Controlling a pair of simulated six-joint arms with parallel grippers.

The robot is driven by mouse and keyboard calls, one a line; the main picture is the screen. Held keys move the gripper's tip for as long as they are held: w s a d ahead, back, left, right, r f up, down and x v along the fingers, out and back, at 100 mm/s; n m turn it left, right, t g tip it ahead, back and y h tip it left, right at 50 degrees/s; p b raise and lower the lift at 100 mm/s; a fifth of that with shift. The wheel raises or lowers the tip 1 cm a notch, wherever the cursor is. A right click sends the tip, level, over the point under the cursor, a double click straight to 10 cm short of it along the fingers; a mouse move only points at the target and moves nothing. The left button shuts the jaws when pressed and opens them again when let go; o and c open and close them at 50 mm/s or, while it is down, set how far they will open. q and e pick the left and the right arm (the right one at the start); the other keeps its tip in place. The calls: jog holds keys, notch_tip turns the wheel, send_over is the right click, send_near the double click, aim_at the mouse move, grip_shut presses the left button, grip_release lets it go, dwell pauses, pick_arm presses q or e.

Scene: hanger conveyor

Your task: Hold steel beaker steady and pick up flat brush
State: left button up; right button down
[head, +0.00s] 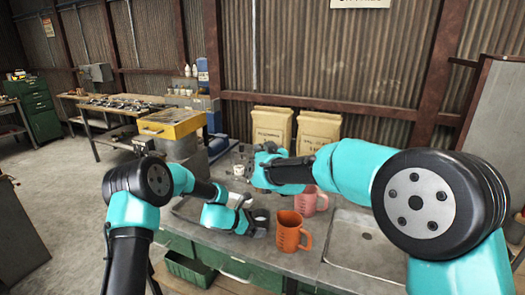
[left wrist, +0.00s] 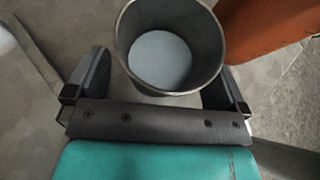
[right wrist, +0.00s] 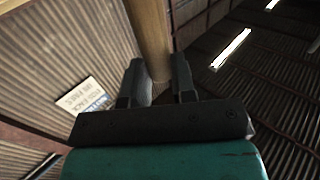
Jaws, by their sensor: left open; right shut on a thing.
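The steel beaker (left wrist: 165,55) stands upright in the left wrist view, seen from above, with a pale, empty-looking bottom. My left gripper (left wrist: 156,88) is open, with one finger on each side of the beaker. In the head view my left gripper (head: 262,219) is low over the bench, beside the orange mug. In the head view my right gripper (head: 262,160) is above the back of the bench.
An orange mug (head: 289,232) stands just right of my left gripper. A pink mug (head: 307,200) stands behind it, near my right forearm. A sink (head: 363,250) lies at the right. Two tan paper sacks (head: 318,131) stand at the back by the wall.

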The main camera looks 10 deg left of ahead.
pick_arm(q)
jog(key=v, duration=1.1)
jog(key=shift+s+a+r, duration=0.1)
pick_arm(e)
jog(key=shift+d, duration=0.1)
